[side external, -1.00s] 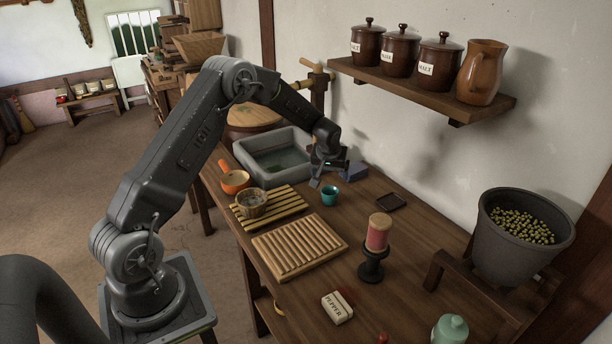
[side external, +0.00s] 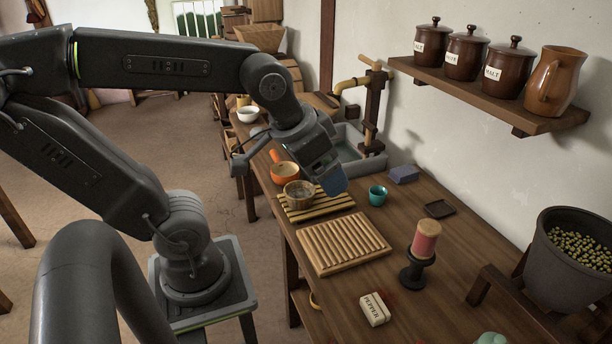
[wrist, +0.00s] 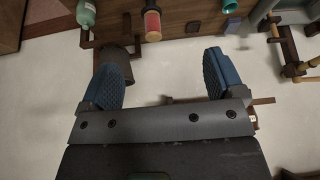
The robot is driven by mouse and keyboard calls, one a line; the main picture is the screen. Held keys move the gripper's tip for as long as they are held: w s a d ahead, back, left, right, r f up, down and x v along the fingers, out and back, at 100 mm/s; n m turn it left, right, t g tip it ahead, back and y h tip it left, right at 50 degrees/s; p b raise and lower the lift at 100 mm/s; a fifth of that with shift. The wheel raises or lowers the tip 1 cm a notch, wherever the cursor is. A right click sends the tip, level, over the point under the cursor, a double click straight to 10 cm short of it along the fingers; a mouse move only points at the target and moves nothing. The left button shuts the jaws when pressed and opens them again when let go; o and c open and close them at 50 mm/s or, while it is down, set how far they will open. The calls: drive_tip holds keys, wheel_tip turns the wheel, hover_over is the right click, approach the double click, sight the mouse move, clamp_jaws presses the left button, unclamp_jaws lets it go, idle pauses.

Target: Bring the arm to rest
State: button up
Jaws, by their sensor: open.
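My gripper (side external: 333,184) is open and empty, raised over the back of the wooden workbench (side external: 345,285). In the side view it hangs near the slatted rack (side external: 333,203) and the orange pan (side external: 285,172), with its blue finger pads partly hidden by its own body. In the wrist view its two blue fingers (wrist: 163,80) stand wide apart with nothing between them, against the pale wall (wrist: 200,110). My arm is folded back, its elbow high at the left of the side view.
Around my gripper are a woven bowl (side external: 299,194), a teal cup (side external: 378,195), a stone sink (side external: 352,150) and a brass tap (side external: 352,84). A red candle (side external: 426,240) stands in front, beside a ridged board (side external: 345,244). A jar shelf (side external: 480,92) juts from the wall.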

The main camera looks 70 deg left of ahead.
drive_tip(key=s, duration=0.2)
drive_tip(key=d, duration=0.1)
drive_tip(key=shift+s+f+m, duration=0.3)
drive_tip(key=shift+s+f, duration=0.05)
drive_tip(key=shift+s, duration=0.05)
